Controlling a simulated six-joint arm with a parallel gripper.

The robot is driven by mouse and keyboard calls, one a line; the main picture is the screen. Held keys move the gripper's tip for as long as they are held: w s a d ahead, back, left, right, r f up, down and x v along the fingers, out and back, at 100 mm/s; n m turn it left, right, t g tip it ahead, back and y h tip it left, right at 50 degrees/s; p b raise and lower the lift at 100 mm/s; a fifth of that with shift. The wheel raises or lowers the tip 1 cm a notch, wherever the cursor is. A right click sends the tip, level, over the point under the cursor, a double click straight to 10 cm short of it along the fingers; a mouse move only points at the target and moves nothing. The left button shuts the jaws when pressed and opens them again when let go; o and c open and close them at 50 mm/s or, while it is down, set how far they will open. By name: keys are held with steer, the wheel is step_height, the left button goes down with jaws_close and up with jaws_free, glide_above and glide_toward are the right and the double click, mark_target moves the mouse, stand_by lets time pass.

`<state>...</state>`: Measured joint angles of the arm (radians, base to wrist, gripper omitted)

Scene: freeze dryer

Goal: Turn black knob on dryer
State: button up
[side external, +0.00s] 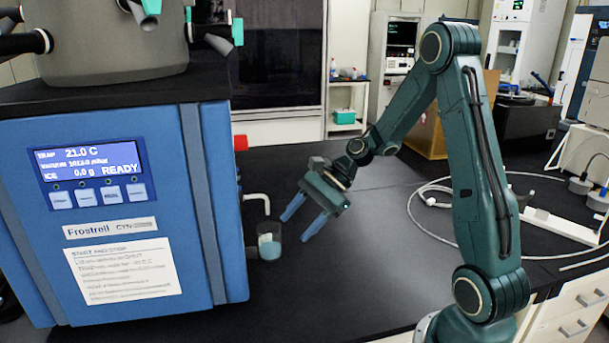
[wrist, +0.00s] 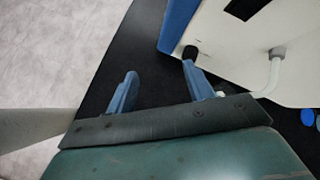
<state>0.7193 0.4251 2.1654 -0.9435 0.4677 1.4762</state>
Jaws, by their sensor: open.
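The dryer is a blue box (side external: 60,220) at the left of the side view, with a lit display reading READY. In the wrist view, a small black knob (wrist: 190,52) shows on the dryer's pale side panel (wrist: 225,40), just beyond the tip of the right-hand finger. I cannot tell whether that finger touches it. My gripper (side external: 295,229) is open and empty to the right of the dryer, its blue fingers pointing down and left. In the wrist view the gripper (wrist: 160,70) has bare black bench between its fingers.
A white bent pipe (side external: 260,197) sticks out of the dryer's side above a clear cup (side external: 269,242) with blue contents. A red part (side external: 241,142) sits higher up. A pale cable (side external: 425,225) loops on the black bench at right. Open bench (side external: 370,250) lies right of the gripper.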

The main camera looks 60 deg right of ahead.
mark_target(251, 253)
steer(key=w+d+f+m+t+y, duration=0.1)
steer(key=d+f+m+t+y, duration=0.1)
steer(key=d+f+m, duration=0.3)
steer(key=d+m+t, duration=0.1)
steer(key=d+m, duration=0.1)
steer(key=m, duration=0.2)
steer(key=shift+w+t+y, duration=0.25)
steer(key=shift+t+y, duration=0.05)
steer(key=shift+a, duration=0.1)
steer(key=x, duration=1.3)
steer(key=shift+w+a+f, duration=0.2)
steer(key=shift+w+a, duration=0.05)
steer(key=c, duration=1)
